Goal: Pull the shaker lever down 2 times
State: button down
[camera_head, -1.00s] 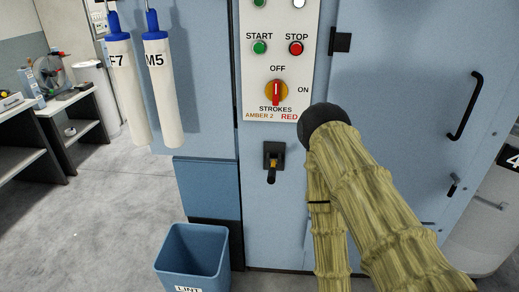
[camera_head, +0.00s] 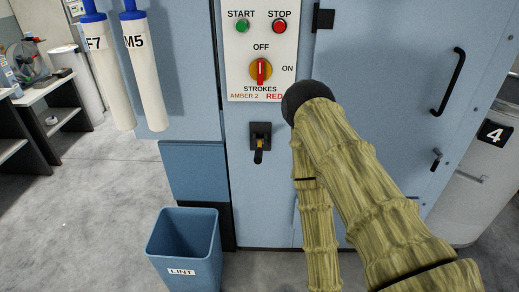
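A small lever with an amber band and dark tip (camera_head: 259,156) sticks out of a black plate (camera_head: 261,130) on the pale blue machine front, below the control panel. Its tip points downward. Whether this is the shaker lever is not labelled on it. My arm, in a bamboo-like sleeve, rises from the lower right to a black rounded joint right of the lever, apart from it in the picture. A thinner section of the arm runs down from there and leaves the bottom edge. My gripper is not in view.
The white panel (camera_head: 236,60) has START and STOP buttons, a red-and-yellow switch (camera_head: 260,70) and "STROKES AMBER 2 RED", its end hidden. A blue LINT bin (camera_head: 181,272) stands lower left. A black door handle (camera_head: 449,85) is at right. White tubes (camera_head: 146,75) hang at left.

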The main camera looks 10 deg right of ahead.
aim_at(258, 158)
jog(key=u, duration=3.4)
jog(key=k, duration=1.65)
jog(key=z, duration=2.2)
